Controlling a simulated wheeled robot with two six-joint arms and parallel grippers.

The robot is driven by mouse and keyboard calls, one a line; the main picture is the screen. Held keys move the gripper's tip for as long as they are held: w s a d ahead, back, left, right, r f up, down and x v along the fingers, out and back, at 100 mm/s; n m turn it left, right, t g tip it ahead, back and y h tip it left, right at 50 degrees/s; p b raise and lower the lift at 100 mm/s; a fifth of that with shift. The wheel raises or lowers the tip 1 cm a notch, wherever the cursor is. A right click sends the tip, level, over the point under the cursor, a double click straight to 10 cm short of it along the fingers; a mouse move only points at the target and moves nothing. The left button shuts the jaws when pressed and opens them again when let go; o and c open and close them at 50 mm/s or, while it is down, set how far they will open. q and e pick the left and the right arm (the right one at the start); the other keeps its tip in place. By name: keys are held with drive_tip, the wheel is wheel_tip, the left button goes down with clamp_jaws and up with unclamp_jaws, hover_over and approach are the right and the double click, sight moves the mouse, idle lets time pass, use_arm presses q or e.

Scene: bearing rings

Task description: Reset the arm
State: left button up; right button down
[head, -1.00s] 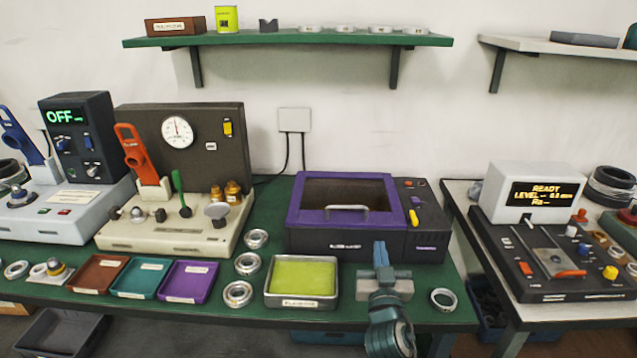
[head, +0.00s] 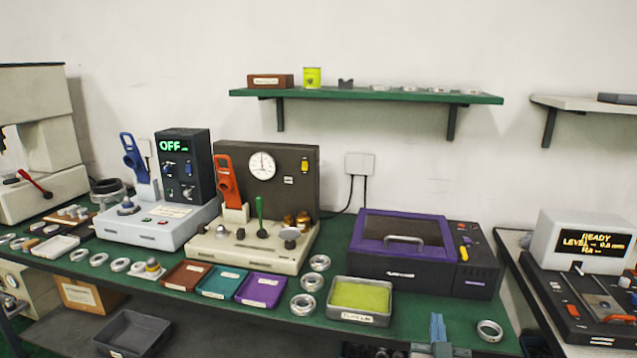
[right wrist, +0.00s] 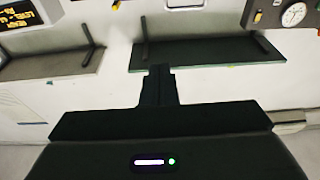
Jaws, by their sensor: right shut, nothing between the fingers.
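My right gripper (head: 438,328) shows at the bottom edge of the head view, in front of the green bench, between the tray with the yellow-green pad and a lone bearing ring (head: 489,331). Its fingers are together and hold nothing. In the right wrist view the closed fingers (right wrist: 158,86) point away from the dark gripper body, with no object between them. Most of the right arm is cut off by the lower frame edge. My left gripper is not in view.
The green bench carries a purple-lidded box (head: 400,228), a gauge machine (head: 262,190), a metal tray with a yellow-green pad (head: 385,318), small coloured trays and several rings. A shelf (head: 365,95) hangs above.

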wheel_tip(320, 180, down, 24)
drive_tip(key=s+n+g+y, duration=0.2)
drive_tip(key=g, duration=0.3)
drive_tip(key=s+d+f+g, duration=0.15)
drive_tip(key=s+f, duration=0.25)
drive_tip(key=f, duration=0.4)
drive_tip(key=s+f+g, duration=0.3)
drive_tip(key=s+f, duration=0.2)
drive_tip(key=f, duration=0.4)
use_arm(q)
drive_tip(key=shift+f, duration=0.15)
use_arm(e)
drive_tip(key=s+d+f+g, duration=0.1)
drive_tip(key=s+f+g, duration=0.2)
drive_tip(key=s+f, duration=0.4)
drive_tip(key=s+d+f+g+y, duration=0.1)
drive_tip(key=s+f, duration=0.7)
drive_tip(key=s, duration=0.8)
drive_tip(key=s+d+f+n+g, duration=0.1)
drive_tip(key=s+d+f+g, duration=0.2)
drive_tip(key=s+f+g, duration=0.2)
drive_tip(key=s+f, duration=0.3)
drive_tip(key=s, duration=0.3)
drive_tip(key=shift+s+f+y, duration=0.2)
drive_tip(key=shift+s+y, duration=0.2)
